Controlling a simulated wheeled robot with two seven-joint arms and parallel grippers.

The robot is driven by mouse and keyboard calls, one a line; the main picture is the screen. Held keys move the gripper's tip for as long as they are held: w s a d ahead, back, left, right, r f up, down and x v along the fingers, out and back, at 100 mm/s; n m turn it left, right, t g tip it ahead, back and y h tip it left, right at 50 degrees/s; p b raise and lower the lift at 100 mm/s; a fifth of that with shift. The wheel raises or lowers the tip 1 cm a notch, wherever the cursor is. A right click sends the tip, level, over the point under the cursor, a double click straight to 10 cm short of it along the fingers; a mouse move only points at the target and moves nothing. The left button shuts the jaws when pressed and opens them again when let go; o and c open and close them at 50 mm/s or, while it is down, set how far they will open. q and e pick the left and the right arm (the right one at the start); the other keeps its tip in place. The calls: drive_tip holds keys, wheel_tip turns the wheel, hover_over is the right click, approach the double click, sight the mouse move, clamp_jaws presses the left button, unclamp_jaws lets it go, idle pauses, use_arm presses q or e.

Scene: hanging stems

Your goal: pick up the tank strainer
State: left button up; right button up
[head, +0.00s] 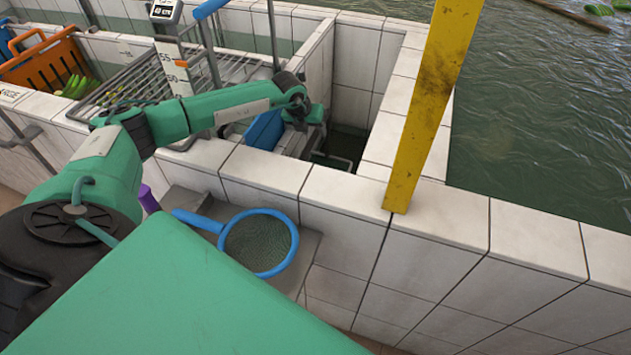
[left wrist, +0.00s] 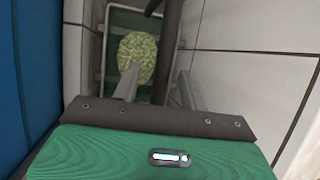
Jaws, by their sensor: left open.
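A round strainer (head: 262,246) with a blue rim, blue handle and dark mesh lies on a grey ledge outside the tiled wall. In the left wrist view a round, pale green, mottled thing (left wrist: 137,58) lies below, inside a wire frame; I cannot tell whether it is the tank strainer. My left gripper (left wrist: 157,86) is open and points down into the tiled compartment. Its fingers are apart, above the mottled thing, with nothing between them. In the head view the fingers are mostly hidden by the wrist and wall. My right gripper is not in view.
A blue panel (head: 264,131) stands close beside my left wrist. Tiled walls (head: 262,170) enclose the compartment. A yellow post (head: 431,100) rises to the right, with open water (head: 545,115) beyond. A wire rack (head: 135,80) and orange crate (head: 45,66) are at the left.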

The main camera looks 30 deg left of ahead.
use_arm(q)
drive_tip(key=p+x, duration=0.1)
drive_tip(key=x, duration=0.3)
drive_tip(key=shift+w+d+f, duration=0.1)
drive_tip(key=shift+d+f, duration=0.05)
drive_tip(key=shift+f, duration=0.35)
drive_tip(key=shift+c, duration=0.2)
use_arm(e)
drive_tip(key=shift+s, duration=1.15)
